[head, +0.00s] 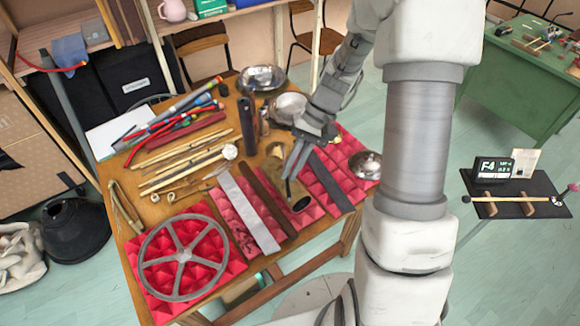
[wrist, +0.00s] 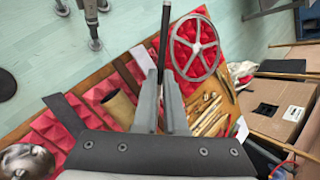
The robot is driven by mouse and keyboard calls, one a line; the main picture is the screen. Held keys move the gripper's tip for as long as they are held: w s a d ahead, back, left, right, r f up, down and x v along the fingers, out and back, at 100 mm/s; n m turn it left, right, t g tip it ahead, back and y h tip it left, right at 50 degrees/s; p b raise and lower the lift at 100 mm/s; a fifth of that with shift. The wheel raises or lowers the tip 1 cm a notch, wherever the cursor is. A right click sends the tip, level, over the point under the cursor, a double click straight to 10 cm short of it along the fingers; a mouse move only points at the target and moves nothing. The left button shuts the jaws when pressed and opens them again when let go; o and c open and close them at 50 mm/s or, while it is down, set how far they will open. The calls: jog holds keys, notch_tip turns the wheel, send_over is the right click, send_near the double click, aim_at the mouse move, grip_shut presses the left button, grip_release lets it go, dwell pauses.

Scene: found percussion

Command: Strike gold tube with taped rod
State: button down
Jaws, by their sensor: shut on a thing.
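My gripper (head: 290,176) is over the middle of the table, its fingers pointing down. In the wrist view it (wrist: 159,78) is shut on the dark taped rod (wrist: 165,32), which sticks out past the fingertips. The gold tube (head: 301,203) lies on red pyramid foam, just below and right of my fingertips in the head view. In the wrist view the gold tube (wrist: 118,107) lies left of the fingers, its open end showing. The rod looks apart from the tube, though depth is hard to judge. My fingers hide part of the rod.
A silver bar (head: 247,212) and a dark bar (head: 331,179) flank the tube on foam. A spoked wheel (head: 183,257) lies front left. Metal bowls (head: 262,78), standing pipes (head: 247,120) and several sticks (head: 180,165) crowd the table. A small bowl (head: 366,165) sits at right.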

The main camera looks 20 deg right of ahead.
jog(key=shift+s+r, duration=0.15)
notch_tip(320, 180, down, 5)
jog(key=b, duration=0.4)
dwell(0.6)
notch_tip(320, 180, down, 6)
jog(key=w+r+g+b, duration=0.1)
jog(key=w, duration=0.1)
jog(key=shift+m+y, duration=0.3)
jog(key=shift+m, duration=0.1)
notch_tip(320, 180, up, 6)
jog(key=p, duration=0.4)
jog(key=shift+s+d+f, duration=0.1)
jog(key=shift+d+f, duration=0.05)
